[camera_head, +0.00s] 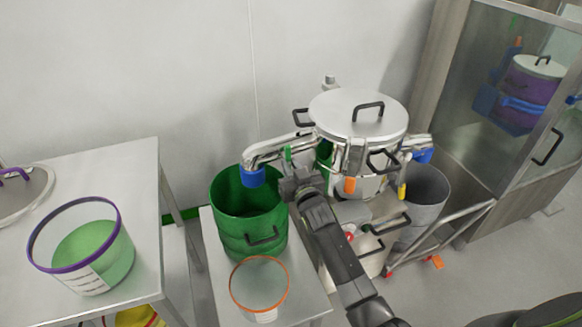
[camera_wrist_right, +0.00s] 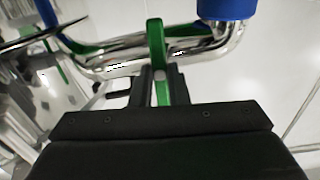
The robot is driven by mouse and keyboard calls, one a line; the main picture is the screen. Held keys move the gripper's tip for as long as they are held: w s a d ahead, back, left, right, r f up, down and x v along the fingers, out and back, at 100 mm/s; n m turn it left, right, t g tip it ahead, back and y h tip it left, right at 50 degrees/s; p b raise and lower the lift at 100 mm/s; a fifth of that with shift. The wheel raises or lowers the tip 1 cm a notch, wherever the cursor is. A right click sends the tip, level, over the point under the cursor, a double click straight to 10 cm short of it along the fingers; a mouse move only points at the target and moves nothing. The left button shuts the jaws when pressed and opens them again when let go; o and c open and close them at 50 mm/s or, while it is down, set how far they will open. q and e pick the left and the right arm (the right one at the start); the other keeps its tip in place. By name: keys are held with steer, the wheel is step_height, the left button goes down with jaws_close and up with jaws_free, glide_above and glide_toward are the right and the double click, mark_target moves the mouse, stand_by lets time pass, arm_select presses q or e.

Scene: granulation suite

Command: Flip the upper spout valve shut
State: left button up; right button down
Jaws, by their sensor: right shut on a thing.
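The steel vessel (camera_head: 340,115) has a chrome spout (camera_head: 275,148) reaching left, ending in a blue tip (camera_head: 252,177) over a green drum (camera_head: 228,215). A green valve lever (camera_head: 288,153) sits on this spout. In the right wrist view the lever (camera_wrist_right: 156,38) stands upright across the chrome pipe (camera_wrist_right: 110,58), and the blue tip (camera_wrist_right: 226,8) is at upper right. My right gripper (camera_head: 290,184) is just below the spout. In the wrist view its fingers (camera_wrist_right: 161,85) are shut on the lever's lower end. My left gripper is not in view.
A second spout (camera_head: 418,142) points right above a grey bin (camera_head: 424,190), with a yellow lever (camera_head: 402,190) near it. A clear orange-rimmed tub (camera_head: 259,288) stands before the green drum. A table (camera_head: 130,170) at left holds a purple-rimmed tub (camera_head: 85,245). A glass-door cabinet (camera_head: 500,90) is at right.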

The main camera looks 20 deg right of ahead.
steer(key=c, duration=1.4)
jaws_free()
steer(key=s+b, duration=0.1)
steer(key=s, duration=1.6)
steer(key=shift+s+d+b, duration=0.2)
steer(key=shift+d+b, duration=0.1)
steer(key=shift+b, duration=0.05)
